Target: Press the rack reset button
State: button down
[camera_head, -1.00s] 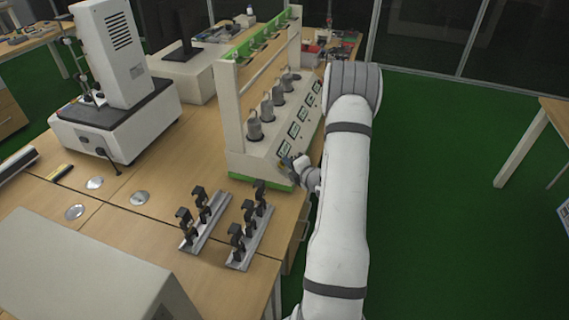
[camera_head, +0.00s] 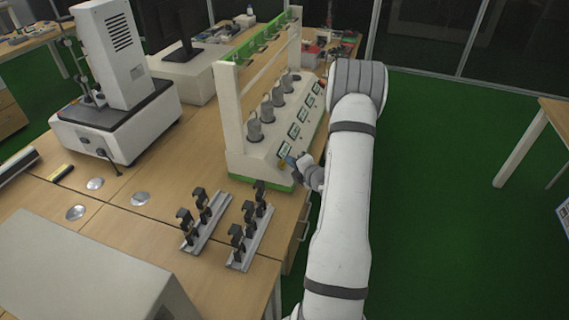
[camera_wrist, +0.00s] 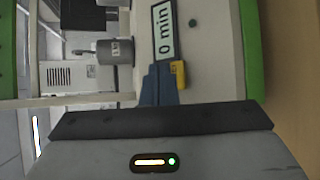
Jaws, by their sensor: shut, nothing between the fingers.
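The rack (camera_head: 262,155) is a cream unit with a green base, a row of grey cylinders and a sloped front with several small displays. In the wrist view one display (camera_wrist: 163,30) reads "0 min". No label marks which one is the reset button. My gripper (camera_head: 290,162) is shut and empty at the near end of the rack's front; its blue fingers (camera_wrist: 160,88) point at the panel.
Two metal rails with black clamps (camera_head: 240,235) lie on the table in front of the rack. A white instrument (camera_head: 115,110) stands to the left. A pale box (camera_head: 80,270) fills the near left corner. Green floor (camera_head: 440,200) is open to the right.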

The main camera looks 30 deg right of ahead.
jog(key=r+p, duration=0.1)
jog(key=s+d+r, duration=0.1)
jog(key=s+d+r+p, duration=0.1)
jog(key=shift+s+d+r+p, duration=0.15)
jog(key=shift+s+r+p, duration=0.1)
jog(key=shift+r+p, duration=0.1)
dwell(0.8)
